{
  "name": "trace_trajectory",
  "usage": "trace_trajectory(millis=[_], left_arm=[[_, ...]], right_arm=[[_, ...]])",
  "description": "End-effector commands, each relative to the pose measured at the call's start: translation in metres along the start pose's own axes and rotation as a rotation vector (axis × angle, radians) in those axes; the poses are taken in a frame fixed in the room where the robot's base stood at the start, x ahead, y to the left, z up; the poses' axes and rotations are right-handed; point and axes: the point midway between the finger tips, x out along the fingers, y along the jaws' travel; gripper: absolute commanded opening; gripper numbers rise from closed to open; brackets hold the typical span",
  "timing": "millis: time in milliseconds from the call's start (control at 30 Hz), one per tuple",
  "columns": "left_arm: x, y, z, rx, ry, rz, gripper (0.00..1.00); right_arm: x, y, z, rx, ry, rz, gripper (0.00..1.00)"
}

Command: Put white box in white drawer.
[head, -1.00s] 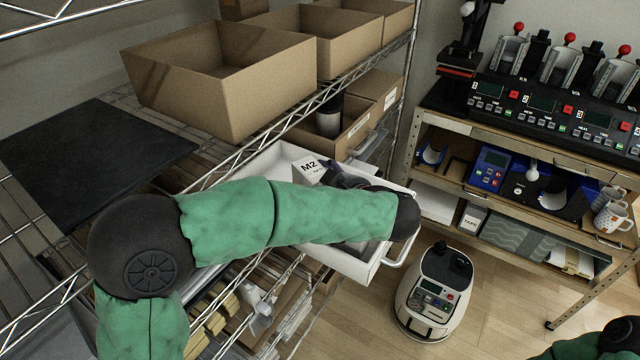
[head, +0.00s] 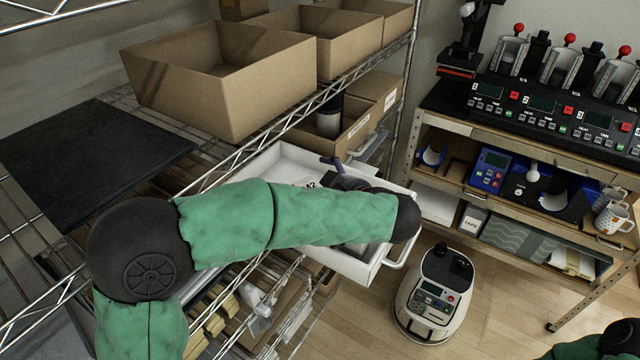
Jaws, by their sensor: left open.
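The white drawer (head: 350,263) is pulled out from the wire shelf, its front handle facing the lower right. The white box (head: 311,185), with a black "M2" label, is low inside the drawer. Only a small part of its label side shows above my green left forearm, so I cannot see its base. My left gripper (head: 333,166) is inside the drawer area, just right of the box, with its jaws open. It is dark and partly hidden by my own arm. My right gripper is out of view.
Open cardboard boxes (head: 226,75) stand on the shelf above the drawer. A dark flat panel (head: 85,155) lies on the left. A bench (head: 530,145) with mug presses stands at the right. A small white machine (head: 437,295) stands on the floor near the drawer's front.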

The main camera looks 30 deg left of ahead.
Motion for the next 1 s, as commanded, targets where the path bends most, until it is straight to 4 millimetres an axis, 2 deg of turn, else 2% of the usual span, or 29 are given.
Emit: trace_trajectory(millis=[233,500,700,833,1000], left_arm=[[-0.006,0.0,-0.016,0.001,0.0,-0.001,0.95],[-0.067,0.001,-0.012,0.0,0.001,0.007,0.95],[-0.102,0.001,-0.011,-0.002,0.001,0.005,0.95],[-0.117,0.001,-0.011,-0.001,0.001,0.003,0.95],[-0.124,0.0,-0.011,-0.001,0.001,0.0,0.95]], right_arm=[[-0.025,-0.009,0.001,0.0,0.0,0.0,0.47],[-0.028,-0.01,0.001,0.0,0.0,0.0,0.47],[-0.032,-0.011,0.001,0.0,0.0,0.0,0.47],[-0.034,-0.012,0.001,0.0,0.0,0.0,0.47],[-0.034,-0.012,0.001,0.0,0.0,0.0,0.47]])
